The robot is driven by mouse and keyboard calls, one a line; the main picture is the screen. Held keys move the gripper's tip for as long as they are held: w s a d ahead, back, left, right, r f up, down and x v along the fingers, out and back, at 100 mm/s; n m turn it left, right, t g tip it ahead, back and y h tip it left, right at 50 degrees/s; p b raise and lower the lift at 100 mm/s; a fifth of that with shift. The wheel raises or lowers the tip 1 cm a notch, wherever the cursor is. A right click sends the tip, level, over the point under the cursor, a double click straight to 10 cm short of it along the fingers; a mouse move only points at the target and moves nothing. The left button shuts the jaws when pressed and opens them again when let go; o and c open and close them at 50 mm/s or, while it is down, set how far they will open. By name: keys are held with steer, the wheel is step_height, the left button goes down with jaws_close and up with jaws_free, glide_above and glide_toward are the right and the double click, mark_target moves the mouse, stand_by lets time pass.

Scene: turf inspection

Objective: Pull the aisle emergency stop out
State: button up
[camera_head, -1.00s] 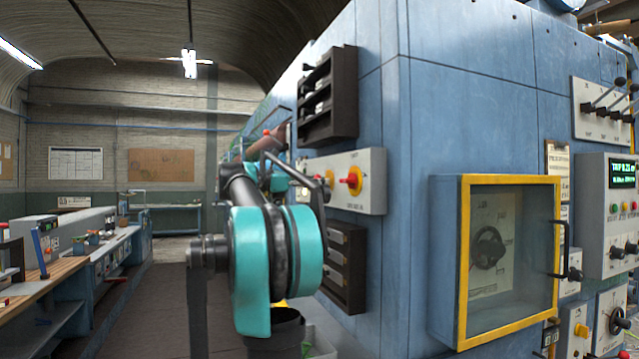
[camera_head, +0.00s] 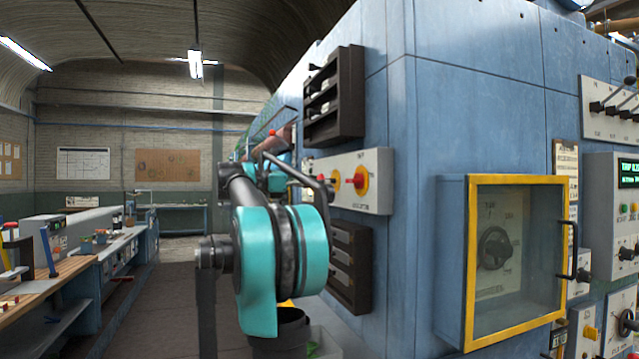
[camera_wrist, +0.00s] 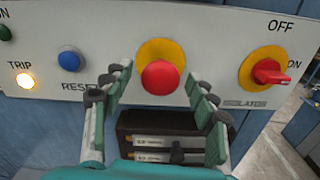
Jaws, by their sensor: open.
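The emergency stop is a red mushroom button (camera_wrist: 160,78) on a yellow round plate, in the middle of a pale control panel in the wrist view. My gripper (camera_wrist: 155,77) is open, with one finger on each side of the button. Gaps show between the fingers and the red head; how deep the fingertips reach is hard to tell.
A red isolator knob (camera_wrist: 270,72) on yellow is right of the button. A blue reset button (camera_wrist: 70,59) and lit trip lamp (camera_wrist: 25,80) are left. A dark rack (camera_wrist: 165,125) is below the panel. A glazed yellow-framed box (camera_head: 468,265) stands out from the cabinet at right.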

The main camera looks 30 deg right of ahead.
steer(key=v, duration=1.1)
steer(key=shift+s+f, duration=0.1)
steer(key=shift+f, duration=0.05)
steer(key=s+a+f+m+t+y, duration=0.2)
steer(key=f+y, duration=0.1)
steer(key=f, duration=0.9)
steer(key=s+a+f+m+t+y, duration=0.1)
steer(key=s+a+f+y, duration=0.1)
steer(key=f, duration=1)
steer(key=s+a+f+m+t+y, duration=0.2)
steer(key=f+y, duration=0.1)
steer(key=f, duration=0.9)
steer(key=s+a+f+m+t+y, duration=0.1)
steer(key=s+a+f+m+y, duration=0.1)
steer(key=s+a+f, duration=0.3)
steer(key=s+a+f+m+t+y, duration=0.1)
steer(key=s+a+f+m+y, duration=0.2)
steer(key=a+f, duration=0.4)
steer(key=s+a+f+m+t+y, duration=0.1)
steer(key=s+a+f+m+y, duration=0.2)
steer(key=f, duration=1.2)
steer(key=s+a+y, duration=0.1)
steer(key=s+a, duration=0.2)
steer(key=s, duration=0.2)
steer(key=shift+a+f+t, duration=0.2)
steer(key=shift+t, duration=0.1)
steer(key=shift+w, duration=0.1)
